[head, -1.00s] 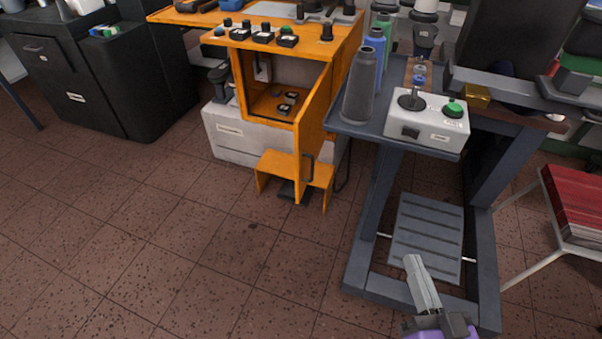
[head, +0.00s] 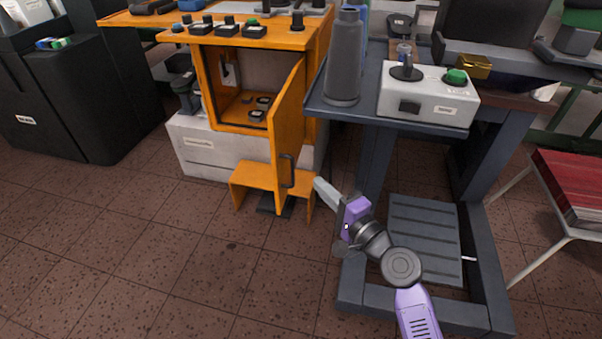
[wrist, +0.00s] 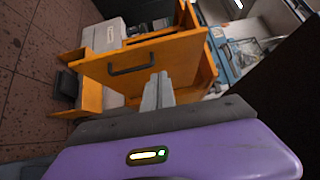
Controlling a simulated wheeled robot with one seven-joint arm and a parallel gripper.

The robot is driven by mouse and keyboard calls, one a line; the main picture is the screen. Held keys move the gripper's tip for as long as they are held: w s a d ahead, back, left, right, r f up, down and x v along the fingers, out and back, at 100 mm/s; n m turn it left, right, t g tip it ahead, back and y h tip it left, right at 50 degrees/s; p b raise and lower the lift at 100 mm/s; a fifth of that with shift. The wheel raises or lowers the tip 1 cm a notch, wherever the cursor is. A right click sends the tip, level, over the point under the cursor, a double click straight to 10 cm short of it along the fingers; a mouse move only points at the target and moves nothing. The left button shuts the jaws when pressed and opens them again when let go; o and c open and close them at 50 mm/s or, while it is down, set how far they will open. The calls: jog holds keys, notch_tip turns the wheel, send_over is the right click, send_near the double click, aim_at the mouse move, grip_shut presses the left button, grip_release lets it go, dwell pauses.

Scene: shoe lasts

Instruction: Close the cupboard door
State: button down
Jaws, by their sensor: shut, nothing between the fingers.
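The orange cupboard (head: 214,95) stands left of centre in the head view, with its compartment open and small dark parts inside. Its orange door (head: 287,125) stands swung out toward me, with a dark handle (head: 287,170) low on its outer face. In the wrist view the door (wrist: 170,62) and handle (wrist: 131,63) appear ahead, turned sideways. My gripper (head: 318,183) is shut and empty, just right of the door's lower part near the handle. In the wrist view its fingertips (wrist: 158,78) point at the door's outer face; I cannot tell whether they touch.
An orange step stool (head: 255,178) stands on the floor under the door. A dark blue-grey machine stand (head: 365,150) carrying a grey bottle (head: 344,60) and a white control box (head: 428,95) is close on the right. The tiled floor in front is clear.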

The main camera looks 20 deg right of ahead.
jog(key=b, duration=0.2)
send_near(277, 155)
jog(key=w+d, duration=0.2)
jog(key=w, duration=0.2)
jog(key=a, duration=0.1)
jog(key=w+a, duration=0.1)
jog(key=shift+w+a, duration=0.2)
jog(key=shift+a, duration=0.05)
jog(key=shift+w+a, duration=0.2)
jog(key=shift+a, duration=0.15)
jog(key=shift+w+a+r, duration=0.1)
